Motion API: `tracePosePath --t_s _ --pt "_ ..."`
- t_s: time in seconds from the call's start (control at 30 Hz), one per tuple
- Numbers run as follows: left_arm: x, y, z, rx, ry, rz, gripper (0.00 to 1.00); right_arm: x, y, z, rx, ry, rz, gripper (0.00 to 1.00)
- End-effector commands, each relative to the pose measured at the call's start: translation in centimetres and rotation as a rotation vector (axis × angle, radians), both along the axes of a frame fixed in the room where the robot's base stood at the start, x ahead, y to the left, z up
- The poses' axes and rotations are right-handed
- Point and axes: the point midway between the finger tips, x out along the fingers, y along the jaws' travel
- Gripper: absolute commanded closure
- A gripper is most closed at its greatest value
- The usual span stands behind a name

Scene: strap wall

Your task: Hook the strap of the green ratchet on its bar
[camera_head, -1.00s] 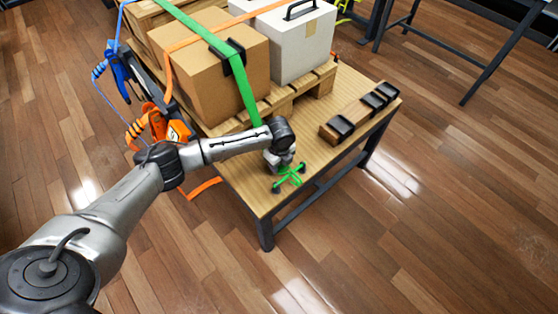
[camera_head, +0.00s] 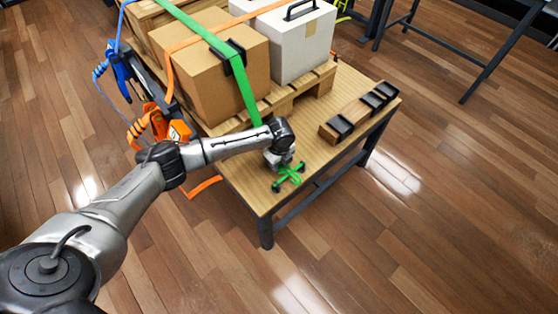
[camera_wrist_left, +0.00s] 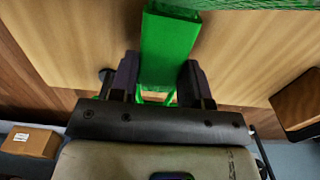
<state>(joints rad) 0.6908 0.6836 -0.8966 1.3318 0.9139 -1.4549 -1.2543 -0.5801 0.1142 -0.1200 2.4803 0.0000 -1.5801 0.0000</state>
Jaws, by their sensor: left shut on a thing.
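The green strap (camera_head: 244,88) runs over the cardboard box and down to the wooden table by my left gripper (camera_head: 283,170). The green ratchet (camera_head: 290,177) shows just beyond the gripper, near the table's front edge. In the left wrist view, a green piece (camera_wrist_left: 168,45) lies between the two dark fingers of my left gripper (camera_wrist_left: 160,80), which are shut on it. I cannot tell the bar of the ratchet apart, and the gripper hides part of it. My right gripper is not in view.
The cardboard box (camera_head: 205,75) and a white case (camera_head: 300,45) stand on a pallet (camera_head: 290,95). A wooden block with black pieces (camera_head: 350,115) lies on the table's right side. Orange (camera_head: 178,130) and blue (camera_head: 120,72) ratchets hang at the left.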

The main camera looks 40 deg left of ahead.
Motion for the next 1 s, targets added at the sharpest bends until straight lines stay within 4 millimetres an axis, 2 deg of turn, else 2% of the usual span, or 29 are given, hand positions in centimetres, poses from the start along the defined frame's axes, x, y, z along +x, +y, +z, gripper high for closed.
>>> tracePosePath --t_s 0.33,1.0 --pt "0.1 0.3 0.0 0.0 0.0 0.001 0.84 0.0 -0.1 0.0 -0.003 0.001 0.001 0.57" --pt "0.4 2.7 -0.2 -0.001 -0.002 0.001 0.84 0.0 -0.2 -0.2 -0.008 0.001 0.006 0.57"
